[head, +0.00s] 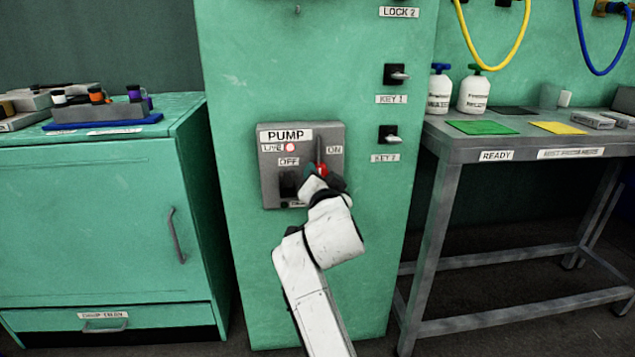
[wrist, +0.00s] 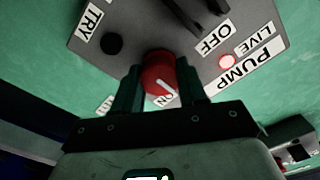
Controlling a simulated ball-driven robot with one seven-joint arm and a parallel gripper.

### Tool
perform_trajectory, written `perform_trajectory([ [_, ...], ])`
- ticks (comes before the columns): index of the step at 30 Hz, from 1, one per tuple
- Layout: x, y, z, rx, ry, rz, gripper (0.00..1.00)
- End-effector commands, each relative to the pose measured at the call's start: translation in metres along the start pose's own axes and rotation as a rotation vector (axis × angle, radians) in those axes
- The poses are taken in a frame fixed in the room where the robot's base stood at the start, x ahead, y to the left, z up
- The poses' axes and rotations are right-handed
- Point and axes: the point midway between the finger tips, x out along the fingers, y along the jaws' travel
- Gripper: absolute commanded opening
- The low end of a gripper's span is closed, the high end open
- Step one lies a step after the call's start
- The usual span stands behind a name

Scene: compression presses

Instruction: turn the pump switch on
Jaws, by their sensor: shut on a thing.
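The pump panel (head: 270,185) is a grey box on the green cabinet, labelled PUMP, LIVE, OFF and ON. Its round red switch knob (head: 323,169) is on the panel's right side, partly hidden by my gripper (head: 318,178). In the wrist view the red knob (wrist: 154,68) sits between the two dark fingers of my gripper (wrist: 161,88), which is shut on it. A white line on the knob lies on the side by the ON label (wrist: 170,101). The red LIVE lamp (wrist: 227,62) looks lit; it also shows in the head view (head: 290,147).
Key switches (head: 395,75) labelled KEY 1 and KEY 2 are right of the panel. A metal table (head: 460,148) with bottles (head: 474,92) stands at the right. A green cabinet (head: 90,220) with a blue tray (head: 105,126) stands at the left.

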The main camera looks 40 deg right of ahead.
Motion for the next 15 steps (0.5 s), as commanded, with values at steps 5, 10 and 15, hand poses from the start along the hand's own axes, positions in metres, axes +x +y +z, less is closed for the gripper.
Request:
perform_trajectory([
  [5,0.0002,0.0002,0.0013,0.011,-0.004,0.000,0.00],
  [10,0.0002,0.0001,0.0014,0.012,-0.004,0.000,0.00],
  [15,0.0001,0.0001,0.0012,0.011,-0.004,0.000,0.53],
])
